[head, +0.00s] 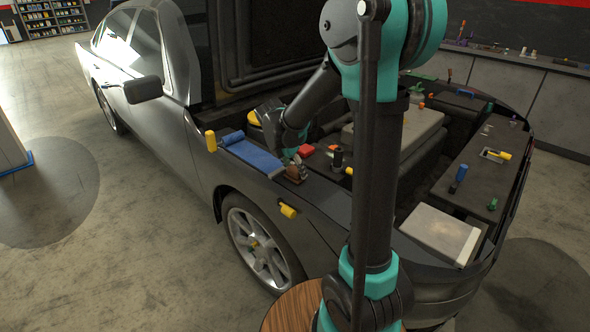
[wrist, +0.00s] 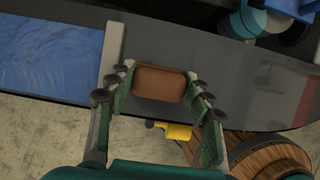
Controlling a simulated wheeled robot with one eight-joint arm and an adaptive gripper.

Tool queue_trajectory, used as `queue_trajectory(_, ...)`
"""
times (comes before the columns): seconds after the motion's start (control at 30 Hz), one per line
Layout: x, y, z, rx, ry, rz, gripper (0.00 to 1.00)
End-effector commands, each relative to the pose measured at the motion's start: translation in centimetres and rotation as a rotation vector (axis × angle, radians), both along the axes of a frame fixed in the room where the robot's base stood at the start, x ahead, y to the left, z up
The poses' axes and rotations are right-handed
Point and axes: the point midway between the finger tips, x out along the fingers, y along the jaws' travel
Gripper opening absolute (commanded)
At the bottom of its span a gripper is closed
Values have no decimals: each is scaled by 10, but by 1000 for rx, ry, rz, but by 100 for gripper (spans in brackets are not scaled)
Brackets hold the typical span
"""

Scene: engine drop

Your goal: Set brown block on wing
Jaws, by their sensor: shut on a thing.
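The brown block (wrist: 160,84) sits between the two green-padded fingers of my gripper (wrist: 161,80) in the wrist view. My gripper is shut on it. In the head view the brown block (head: 293,174) shows small beside my gripper (head: 299,165), at the car's near wing (head: 325,204). The dark grey wing (wrist: 245,88) lies below the block in the wrist view. I cannot tell whether the block touches the wing or hangs just above it.
A blue mat (head: 250,152) lies on the wing left of my gripper. A red block (head: 306,150) is close behind. A yellow piece (head: 288,211) is on the wing's side. The open bonnet stands behind. Bare wing lies right of the block.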

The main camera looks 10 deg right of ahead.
Motion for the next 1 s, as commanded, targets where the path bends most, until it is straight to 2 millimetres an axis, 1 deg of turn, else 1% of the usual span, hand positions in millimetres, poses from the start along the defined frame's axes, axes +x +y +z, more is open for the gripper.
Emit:
queue_trajectory(0.37, 0, 0, -4, 0, 0, 0, 20)
queue_trajectory(0.4, 0, 0, -3, 0, 0, 0, 56)
queue_trajectory(0.53, 0, 0, -3, 0, 0, 0, 72)
queue_trajectory(0.87, 0, 0, -2, 0, 0, 0, 72)
queue_trajectory(1.0, -2, 4, 9, 0, 0, 1, 72)
